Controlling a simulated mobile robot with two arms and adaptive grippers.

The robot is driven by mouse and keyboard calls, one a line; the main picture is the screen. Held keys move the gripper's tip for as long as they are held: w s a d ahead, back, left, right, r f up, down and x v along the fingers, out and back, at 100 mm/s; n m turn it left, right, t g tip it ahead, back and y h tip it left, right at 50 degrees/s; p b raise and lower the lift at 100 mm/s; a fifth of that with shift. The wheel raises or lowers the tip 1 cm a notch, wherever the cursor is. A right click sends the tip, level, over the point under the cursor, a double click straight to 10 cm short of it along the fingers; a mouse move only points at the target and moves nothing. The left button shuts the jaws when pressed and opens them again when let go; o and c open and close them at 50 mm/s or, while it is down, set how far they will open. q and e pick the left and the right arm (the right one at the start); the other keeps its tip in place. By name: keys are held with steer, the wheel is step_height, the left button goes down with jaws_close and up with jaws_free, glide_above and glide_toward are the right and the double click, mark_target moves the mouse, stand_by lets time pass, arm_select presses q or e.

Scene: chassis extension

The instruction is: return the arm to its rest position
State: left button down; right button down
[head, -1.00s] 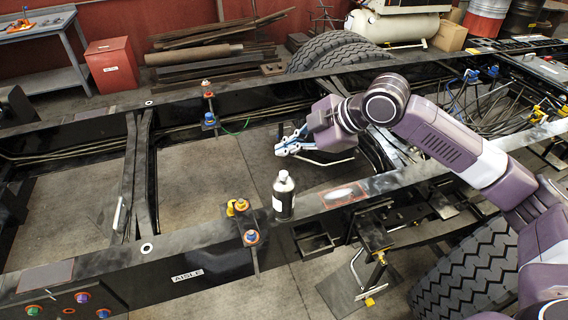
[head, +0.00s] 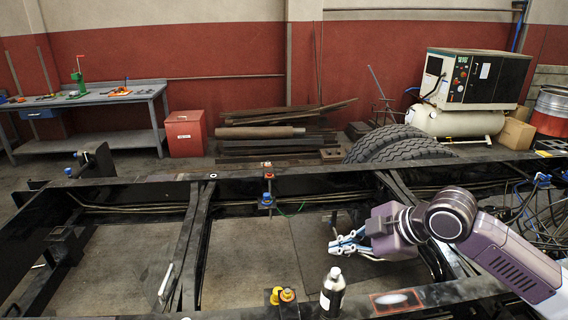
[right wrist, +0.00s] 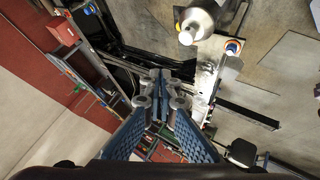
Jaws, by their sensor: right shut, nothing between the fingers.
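My right arm (head: 500,262), purple and grey, comes in from the right in the head view. Its right gripper (head: 340,246) points left over the open bay between the black chassis rails. In the right wrist view the blue fingers of the right gripper (right wrist: 163,88) meet at their tips with nothing between them. A spray can (head: 332,293) with a white cap stands on the near rail, below and slightly left of the gripper, apart from it. The can also shows in the right wrist view (right wrist: 203,18). My left gripper is out of view.
The far rail (head: 330,174) crosses behind the gripper. Tyres (head: 398,145), a red cabinet (head: 184,133), a workbench (head: 90,103) and a compressor (head: 470,80) stand at the back. Hoses lie at the right.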

steer(key=s+a+f+m, duration=0.2)
steer(key=s+a+f, duration=0.2)
steer(key=s+f, duration=0.3)
steer(key=s+a+f+m, duration=0.3)
steer(key=s+f, duration=0.1)
steer(key=f, duration=0.4)
steer(key=s+d+f+m+g+h, duration=0.1)
steer(key=s+d+f+m+h, duration=0.1)
steer(key=s+d+f+m, duration=0.35)
steer(key=s+d+f+m+g+h, duration=0.1)
steer(key=s+d+f+m+h, duration=0.1)
steer(key=s, duration=0.6)
steer(key=s+d+f+m+g+h, duration=0.1)
steer(key=s+d+f+m+h, duration=0.1)
steer(key=s+d+f+m, duration=0.3)
step_height(320, 180, down, 28)
steer(key=s+a+r+n+g+b, duration=0.1)
steer(key=s+a+n+b, duration=0.1)
steer(key=b, duration=0.3)
steer(key=s+d+f+b, duration=0.1)
steer(key=s+f+b, duration=0.1)
steer(key=s+f, duration=0.7)
steer(key=s+d+f+g+b, duration=0.1)
steer(key=s+d+f+b, duration=0.1)
steer(key=s+f, duration=0.7)
step_height(320, 180, down, 5)
steer(key=shift+r+b, duration=0.1)
steer(key=shift+b, duration=0.4)
